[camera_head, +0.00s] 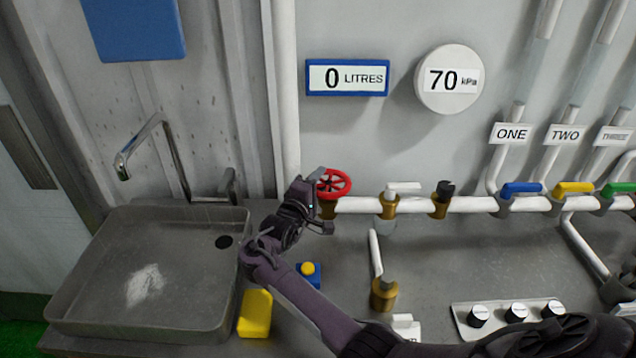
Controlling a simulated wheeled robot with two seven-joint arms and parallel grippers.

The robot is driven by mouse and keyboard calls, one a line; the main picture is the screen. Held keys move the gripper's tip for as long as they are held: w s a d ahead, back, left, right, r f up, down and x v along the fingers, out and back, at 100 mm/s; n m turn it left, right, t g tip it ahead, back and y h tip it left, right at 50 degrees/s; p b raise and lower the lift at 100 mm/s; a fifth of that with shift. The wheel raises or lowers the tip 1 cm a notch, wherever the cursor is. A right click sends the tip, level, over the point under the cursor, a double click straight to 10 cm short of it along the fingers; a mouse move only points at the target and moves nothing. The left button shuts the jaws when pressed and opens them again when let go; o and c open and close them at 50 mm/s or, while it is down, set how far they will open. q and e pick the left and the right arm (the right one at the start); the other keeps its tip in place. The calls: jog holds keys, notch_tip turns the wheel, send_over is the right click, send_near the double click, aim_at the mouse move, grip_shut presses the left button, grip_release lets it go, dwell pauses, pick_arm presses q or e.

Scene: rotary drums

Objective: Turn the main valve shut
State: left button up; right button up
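The main valve's red handwheel (334,184) is on a brass body at the left end of the white pipe (465,205). My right gripper (322,200) is at the left edge of the wheel, its arm coming in from the lower right. Its fingers look spread, one up by the wheel's left rim and one lower, below the brass body. Whether it touches the wheel I cannot tell, and the gripper hides part of the valve's left side. My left gripper is not in view.
A round gauge (449,79) reads 70 kPa and a blue-framed display (347,78) reads 0 LITRES. Blue (521,188), yellow (573,188) and green (618,189) levers line the pipe rightward. A sink (90,290) is at left, with a yellow block (255,314) beside it.

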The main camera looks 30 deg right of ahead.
jog(key=b+v, duration=0.1)
jog(key=v, duration=0.6)
jog(key=shift+s+a, duration=0.25)
jog(key=shift+a, duration=0.05)
jog(key=shift+f, duration=0.1)
